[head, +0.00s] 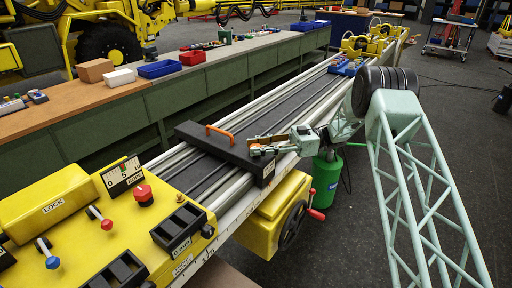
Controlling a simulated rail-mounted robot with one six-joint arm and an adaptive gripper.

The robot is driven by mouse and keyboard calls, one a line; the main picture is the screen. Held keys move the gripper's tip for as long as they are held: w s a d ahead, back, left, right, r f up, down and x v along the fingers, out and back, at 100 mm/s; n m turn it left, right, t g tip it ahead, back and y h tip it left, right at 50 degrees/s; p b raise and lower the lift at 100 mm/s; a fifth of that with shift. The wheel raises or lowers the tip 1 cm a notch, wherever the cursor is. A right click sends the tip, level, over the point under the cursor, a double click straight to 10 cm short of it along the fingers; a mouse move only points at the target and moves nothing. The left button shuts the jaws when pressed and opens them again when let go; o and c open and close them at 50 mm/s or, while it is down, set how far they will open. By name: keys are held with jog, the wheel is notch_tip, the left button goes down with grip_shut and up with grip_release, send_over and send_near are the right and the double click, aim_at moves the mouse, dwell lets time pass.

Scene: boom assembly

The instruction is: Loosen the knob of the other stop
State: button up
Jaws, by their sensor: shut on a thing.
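A black block-like stop (213,146) with an orange handle (219,131) lies across the rails of the long bench at the centre. My gripper (257,147) reaches in from the right and is at the stop's right end, low over its top. It is shut on a small part there, apparently the stop's knob, which the fingers mostly hide. A small orange-brown piece shows beside the fingers. Further along the rails is a blue unit (346,66); I cannot tell whether it is another stop.
A yellow control console (75,235) with a red button, levers and a dial fills the near left. A handwheel (293,224) with a red grip sits below the rails. A green cylinder (326,180) stands under my arm. Bins line the left bench.

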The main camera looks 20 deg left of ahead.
jog(key=shift+n+g+h, duration=0.9)
jog(key=shift+n+g, duration=0.1)
jog(key=shift+g, duration=0.3)
jog(key=shift+n+g+h, duration=0.5)
jog(key=shift+g, duration=0.1)
jog(key=o, duration=0.9)
jog(key=shift+m+t+y, duration=2)
jog(key=shift+m+t, duration=0.3)
jog(key=shift+t, duration=0.7)
jog(key=shift+s+m+t+y+b, duration=0.1)
jog(key=shift+m+t+y+b, duration=0.3)
jog(key=shift+m+t, duration=1)
jog(key=shift+m+t+y+b, duration=0.35)
jog(key=shift+m+t, duration=0.55)
jog(key=shift+t, duration=1)
jog(key=shift+t, duration=0.4)
jog(key=shift+m+t, duration=0.5)
jog(key=shift+t, duration=0.1)
